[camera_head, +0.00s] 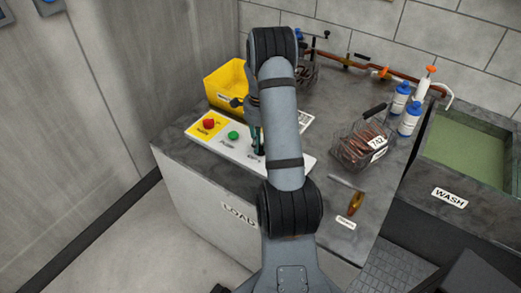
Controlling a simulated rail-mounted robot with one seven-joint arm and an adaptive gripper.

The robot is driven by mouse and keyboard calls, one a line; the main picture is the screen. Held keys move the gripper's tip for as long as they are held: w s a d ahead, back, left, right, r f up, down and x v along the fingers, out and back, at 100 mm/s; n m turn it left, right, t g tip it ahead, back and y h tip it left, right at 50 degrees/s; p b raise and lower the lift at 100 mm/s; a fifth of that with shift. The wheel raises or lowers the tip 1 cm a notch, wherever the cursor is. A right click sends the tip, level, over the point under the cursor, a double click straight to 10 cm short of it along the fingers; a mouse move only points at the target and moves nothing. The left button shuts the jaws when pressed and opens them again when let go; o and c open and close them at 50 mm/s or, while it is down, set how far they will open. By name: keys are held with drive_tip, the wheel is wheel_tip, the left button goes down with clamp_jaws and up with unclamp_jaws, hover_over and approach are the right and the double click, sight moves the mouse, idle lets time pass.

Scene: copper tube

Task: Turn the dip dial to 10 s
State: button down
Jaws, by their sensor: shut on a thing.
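A white control panel (222,143) lies along the front left of the grey bench. It carries a red button (208,124) on a yellow patch and a green button (233,135). My gripper (257,150) points down at the panel, right of the green button. It is shut on the dip dial, which is mostly hidden by the fingers and my arm. The dial's pointer and its scale cannot be read from here. My arm also covers part of the panel's right half.
A yellow bin (226,84) stands behind the panel. A wire basket of copper pieces (363,146) stands to the right, near a tool with an amber handle (355,203). Bottles (410,118) and a green wash tank (468,146) are farther right. Copper pipe runs along the wall.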

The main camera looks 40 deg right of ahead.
drive_tip(key=shift+w+m+b, duration=0.1)
drive_tip(key=shift+m+b, duration=1.4)
drive_tip(key=shift+m, duration=0.6)
drive_tip(key=c, duration=1.6)
unclamp_jaws()
wheel_tip(320, 180, up, 12)
drive_tip(key=shift+r, duration=0.1)
